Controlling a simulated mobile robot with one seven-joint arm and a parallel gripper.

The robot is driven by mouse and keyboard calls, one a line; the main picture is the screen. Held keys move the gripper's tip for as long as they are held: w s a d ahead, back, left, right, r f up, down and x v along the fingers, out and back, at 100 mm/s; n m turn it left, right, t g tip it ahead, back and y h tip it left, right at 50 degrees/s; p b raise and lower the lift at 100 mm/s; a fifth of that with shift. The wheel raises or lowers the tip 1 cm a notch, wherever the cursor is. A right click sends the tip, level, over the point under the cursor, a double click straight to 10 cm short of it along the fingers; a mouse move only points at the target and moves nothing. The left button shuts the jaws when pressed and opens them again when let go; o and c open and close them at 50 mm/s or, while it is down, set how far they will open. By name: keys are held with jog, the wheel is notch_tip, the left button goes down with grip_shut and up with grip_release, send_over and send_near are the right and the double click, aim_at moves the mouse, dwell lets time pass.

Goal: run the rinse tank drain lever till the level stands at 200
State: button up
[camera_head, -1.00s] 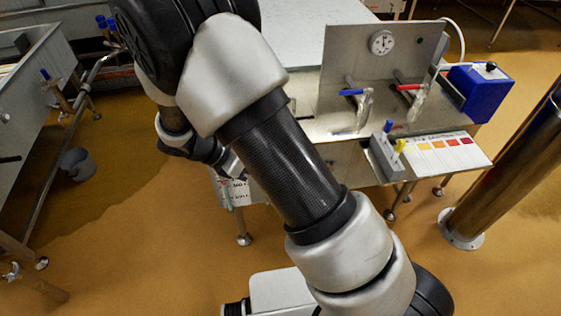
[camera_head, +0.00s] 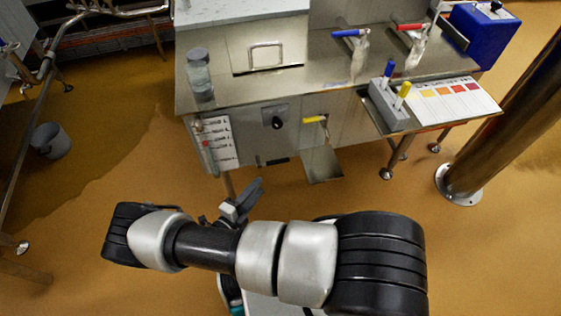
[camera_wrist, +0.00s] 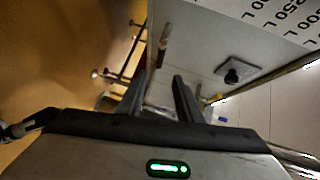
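The rinse tank (camera_head: 345,125) is a steel cabinet. A yellow-handled lever (camera_head: 315,119) on its front sits above a small open spout or tray (camera_head: 322,164). I take it for the drain lever. A white level scale (camera_head: 220,142) is at the front's left end, with a red mark on it too small to read. The scale also shows large in the wrist view (camera_wrist: 262,14), with 200 L and 250 L partly legible. My gripper (camera_head: 243,198) is in front of and below the scale, apart from the lever. In the wrist view its fingers (camera_wrist: 158,80) are apart and empty.
A black knob (camera_head: 277,123) sits between scale and lever. A glass jar (camera_head: 199,73) stands on the top left corner. Blue (camera_head: 350,33) and red (camera_head: 410,27) levers are on top. A colour chart (camera_head: 450,101) juts out at the right. Floor in front is clear.

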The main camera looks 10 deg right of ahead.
aim_at(281, 160)
jog(key=b+x, duration=0.1)
jog(key=x, duration=1.4)
jog(key=shift+w+d, duration=0.15)
jog(key=shift+d, duration=0.2)
grip_shut()
